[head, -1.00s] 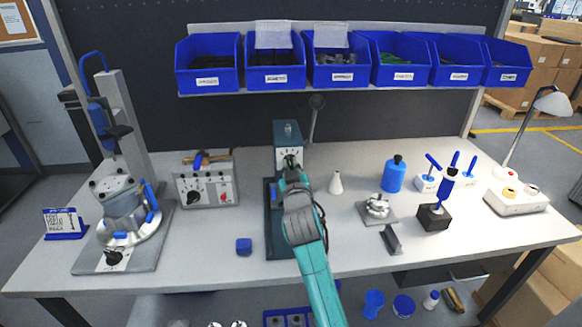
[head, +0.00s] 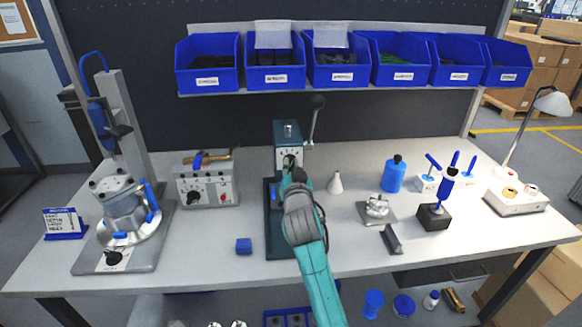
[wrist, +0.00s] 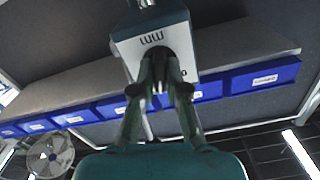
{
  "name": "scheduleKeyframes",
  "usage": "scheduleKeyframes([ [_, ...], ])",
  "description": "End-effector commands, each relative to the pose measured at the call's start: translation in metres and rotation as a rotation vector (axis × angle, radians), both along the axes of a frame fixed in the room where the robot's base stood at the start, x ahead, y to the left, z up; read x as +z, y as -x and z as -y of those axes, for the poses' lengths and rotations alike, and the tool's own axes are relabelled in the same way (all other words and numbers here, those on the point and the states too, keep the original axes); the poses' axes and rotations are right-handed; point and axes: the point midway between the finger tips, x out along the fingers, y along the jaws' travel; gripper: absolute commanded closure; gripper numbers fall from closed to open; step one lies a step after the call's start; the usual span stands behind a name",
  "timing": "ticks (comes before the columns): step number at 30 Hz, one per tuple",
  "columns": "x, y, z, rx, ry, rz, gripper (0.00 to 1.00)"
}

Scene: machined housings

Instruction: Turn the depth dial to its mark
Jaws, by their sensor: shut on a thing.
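The teal bench press (head: 287,130) stands at the middle of the bench, with a white scale face on its head and a lever with a dark round knob at its right. My gripper (head: 289,163) reaches up to this face from the front. In the wrist view my gripper (wrist: 160,80) has both fingers closed on the dark depth dial (wrist: 159,63), below a row of marks on the white face (wrist: 152,39). The fingers cover much of the dial, and its pointer and target mark cannot be made out. In the head view the dial is mostly hidden.
A grey control box (head: 206,183) stands left of the press and a white cone (head: 335,183) to its right. Blue bins (head: 342,62) hang above.

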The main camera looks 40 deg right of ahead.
Motion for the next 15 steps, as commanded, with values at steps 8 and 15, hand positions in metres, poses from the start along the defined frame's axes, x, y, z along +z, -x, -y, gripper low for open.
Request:
scheduleKeyframes([
  [8, -0.0001, 0.0001, -0.0001, 0.0, -0.003, 0.002, 1.0],
  [15, -0.0001, 0.0001, -0.0001, 0.0, -0.002, 0.002, 0.61],
])
